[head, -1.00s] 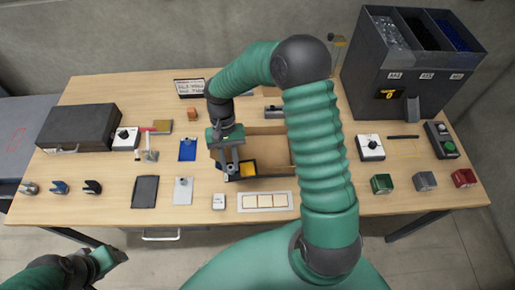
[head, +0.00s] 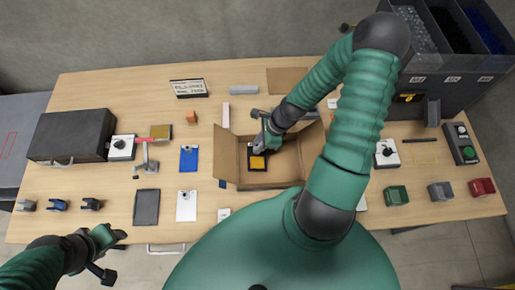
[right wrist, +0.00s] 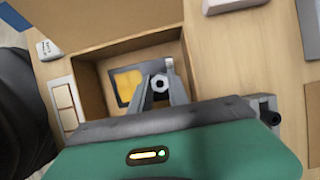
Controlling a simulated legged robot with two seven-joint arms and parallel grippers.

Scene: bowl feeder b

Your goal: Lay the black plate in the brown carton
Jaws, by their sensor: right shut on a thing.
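The black plate (head: 257,158) carries a yellow square and is inside the open brown carton (head: 282,179), towards its left side. My right gripper (head: 266,141) reaches down into the carton and is shut on the plate. In the right wrist view the fingers (right wrist: 160,88) close around a grey hexagonal piece at the edge of the plate (right wrist: 124,84). The carton wall (right wrist: 97,90) runs around it there. I cannot tell whether the plate touches the carton floor. My left gripper (head: 112,257) is away at the lower left, off the table; its jaws are unclear.
A dark flat panel (head: 146,207), a blue clipboard (head: 188,159) and a white one (head: 186,206) lie left of the carton. A black case (head: 70,136) is at far left. A dark bin unit (head: 440,90) stands at the right. The carton's flaps stick out sideways.

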